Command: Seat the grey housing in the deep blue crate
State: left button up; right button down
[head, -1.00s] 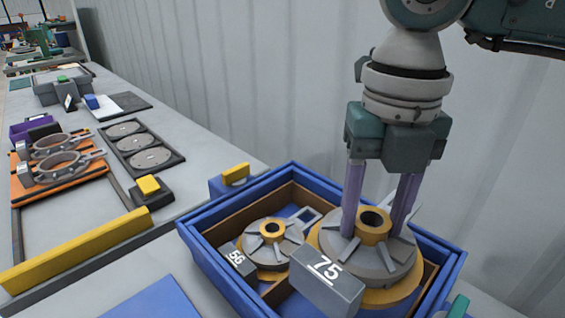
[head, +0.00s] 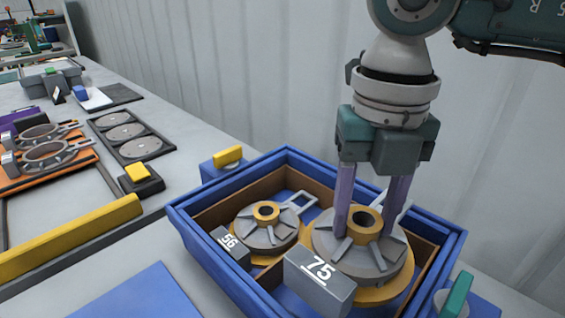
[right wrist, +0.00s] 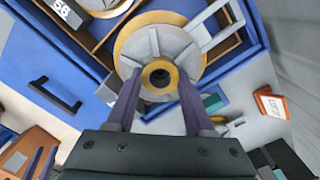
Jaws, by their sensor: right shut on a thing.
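The grey housing marked 75 (head: 335,246) sits at the right compartment of the deep blue crate (head: 212,272), over a yellow ring. It has ribs, a yellow hub and a grey label block. My right gripper (head: 370,232) comes down from above with its purple fingers on both sides of the hub, shut on the housing. In the right wrist view the housing (right wrist: 172,48) shows between and beyond the fingers, with its loop handle at the upper right. I cannot tell whether its underside touches the crate floor. My left gripper is not in view.
A smaller grey housing marked 56 (head: 268,232) sits in the crate's left compartment. Brown dividers line the crate. An orange tray with ring clamps (head: 48,160), a black tray with discs (head: 130,137) and a yellow bar (head: 75,235) lie to the left.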

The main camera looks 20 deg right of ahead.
aim_at(363, 220)
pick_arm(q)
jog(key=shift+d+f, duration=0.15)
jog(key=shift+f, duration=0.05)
pick_arm(e)
jog(key=shift+f, duration=0.15)
pick_arm(q)
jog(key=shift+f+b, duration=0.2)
jog(key=shift+b, duration=0.25)
pick_arm(e)
jog(key=shift+f, duration=0.15)
dwell(0.5)
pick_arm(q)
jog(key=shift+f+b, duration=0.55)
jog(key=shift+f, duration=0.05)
pick_arm(e)
jog(key=shift+f, duration=0.7)
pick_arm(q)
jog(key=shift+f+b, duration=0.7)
pick_arm(e)
jog(key=shift+f, duration=0.8)
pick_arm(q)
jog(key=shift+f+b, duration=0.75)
pick_arm(e)
jog(key=shift+f, duration=0.9)
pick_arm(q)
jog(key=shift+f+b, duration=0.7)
pick_arm(e)
jog(key=shift+f, duration=0.8)
